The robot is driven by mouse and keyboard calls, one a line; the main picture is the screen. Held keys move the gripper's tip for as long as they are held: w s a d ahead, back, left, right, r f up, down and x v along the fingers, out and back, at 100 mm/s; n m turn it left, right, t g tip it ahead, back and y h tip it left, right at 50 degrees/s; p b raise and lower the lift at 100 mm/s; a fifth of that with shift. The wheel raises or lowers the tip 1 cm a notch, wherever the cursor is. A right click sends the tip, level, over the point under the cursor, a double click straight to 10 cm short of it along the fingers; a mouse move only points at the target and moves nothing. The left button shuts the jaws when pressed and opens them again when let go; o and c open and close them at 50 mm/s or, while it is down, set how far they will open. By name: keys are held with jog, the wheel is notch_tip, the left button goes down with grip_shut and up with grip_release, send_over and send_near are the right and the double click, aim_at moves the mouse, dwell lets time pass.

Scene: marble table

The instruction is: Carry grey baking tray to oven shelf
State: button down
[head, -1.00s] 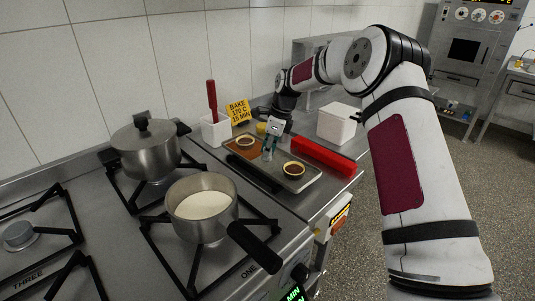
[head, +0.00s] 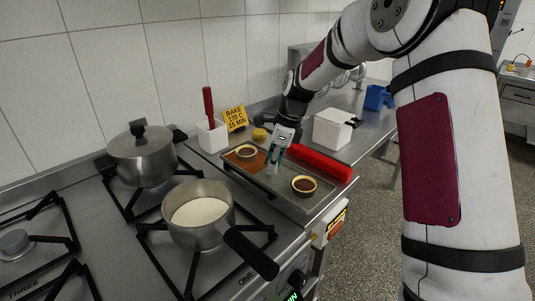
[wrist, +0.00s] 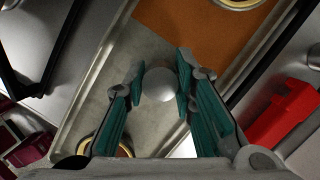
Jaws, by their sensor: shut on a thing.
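The grey baking tray (head: 280,190) is at the counter beside the stove, carrying two small dark-filled tarts (head: 304,185) (head: 246,153) and a brown patch (wrist: 215,35). My gripper (head: 272,166) points down over the tray's middle. In the wrist view, its teal fingers (wrist: 160,68) are shut on a round silvery knob (wrist: 160,85) at the tray's centre. The tray looks slightly raised, but its gap to the counter is hard to judge. No oven shelf can be made out; my arm covers most of the far right background.
A saucepan of white liquid (head: 202,211) with a handle (head: 250,253) and a lidded pot (head: 141,158) stand left of the tray. A white box (head: 332,130), a blue crate (head: 376,97) and a sign (head: 235,118) stand farther back. Open floor (head: 370,240) lies right.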

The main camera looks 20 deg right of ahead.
aim_at(274, 184)
jog(key=s, duration=0.5)
jog(key=shift+s+r, duration=0.25)
jog(key=shift+r, duration=0.1)
jog(key=shift+s+r+p, duration=0.15)
jog(key=shift+r+p, duration=0.1)
jog(key=shift+p, duration=0.05)
jog(key=shift+r+p, duration=1)
jog(key=shift+r, duration=0.75)
